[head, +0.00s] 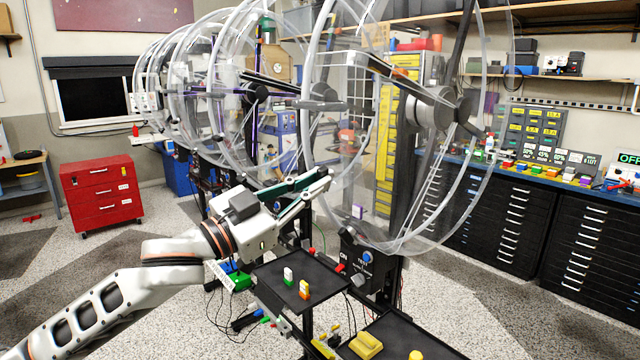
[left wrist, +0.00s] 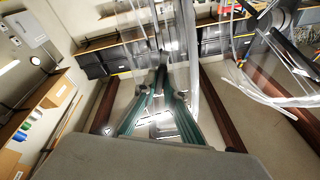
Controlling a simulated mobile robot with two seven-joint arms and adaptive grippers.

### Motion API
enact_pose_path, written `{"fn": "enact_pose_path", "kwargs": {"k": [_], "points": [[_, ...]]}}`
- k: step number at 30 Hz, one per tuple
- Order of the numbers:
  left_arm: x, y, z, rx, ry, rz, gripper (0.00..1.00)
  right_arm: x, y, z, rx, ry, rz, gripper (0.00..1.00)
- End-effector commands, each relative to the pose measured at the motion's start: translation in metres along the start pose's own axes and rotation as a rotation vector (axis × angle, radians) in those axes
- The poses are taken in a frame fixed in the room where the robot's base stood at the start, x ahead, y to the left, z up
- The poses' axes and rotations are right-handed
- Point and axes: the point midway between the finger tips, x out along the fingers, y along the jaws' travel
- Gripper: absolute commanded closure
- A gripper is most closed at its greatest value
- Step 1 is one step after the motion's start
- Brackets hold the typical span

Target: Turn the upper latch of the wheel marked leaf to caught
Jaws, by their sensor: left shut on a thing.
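A row of large clear acrylic wheels on dark stands fills the middle of the head view. The nearest wheel (head: 405,248) has a grey hub (head: 437,107). I cannot make out a leaf mark or the state of any latch. My left gripper (head: 326,178) is at the left rim of the nearest wheel, its dark green fingers pointing right and slightly up. It is shut on a small part there, mostly hidden by the fingers. In the left wrist view, the fingers of the left gripper (left wrist: 164,80) converge in front of clear rims. My right gripper is not in view.
A black control box (head: 366,262) hangs below the nearest wheel. Black trays (head: 275,268) with small coloured blocks stand in front. A red drawer cabinet (head: 100,195) is at the left. Black drawer units (head: 515,205) line the right, with open floor before them.

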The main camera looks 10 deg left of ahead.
Motion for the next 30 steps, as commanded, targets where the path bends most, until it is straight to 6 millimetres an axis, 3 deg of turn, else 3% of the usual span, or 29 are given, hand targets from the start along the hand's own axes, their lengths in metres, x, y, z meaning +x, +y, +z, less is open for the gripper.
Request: {"fn": "enact_pose_path", "kwargs": {"k": [9,19,25,30], "points": [[0.0,-0.0002,-0.0008,0.373,0.002,0.001,1.0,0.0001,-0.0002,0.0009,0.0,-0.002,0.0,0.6],[0.0,-0.0006,-0.0012,0.418,0.002,-0.001,1.0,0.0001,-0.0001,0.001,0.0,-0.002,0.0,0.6],[0.0,-0.0009,-0.0014,0.695,0.002,-0.001,1.0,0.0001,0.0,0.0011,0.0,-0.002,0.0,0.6],[0.0001,-0.0004,-0.0009,0.794,0.002,0.0,1.0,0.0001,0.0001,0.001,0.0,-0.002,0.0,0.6]]}}
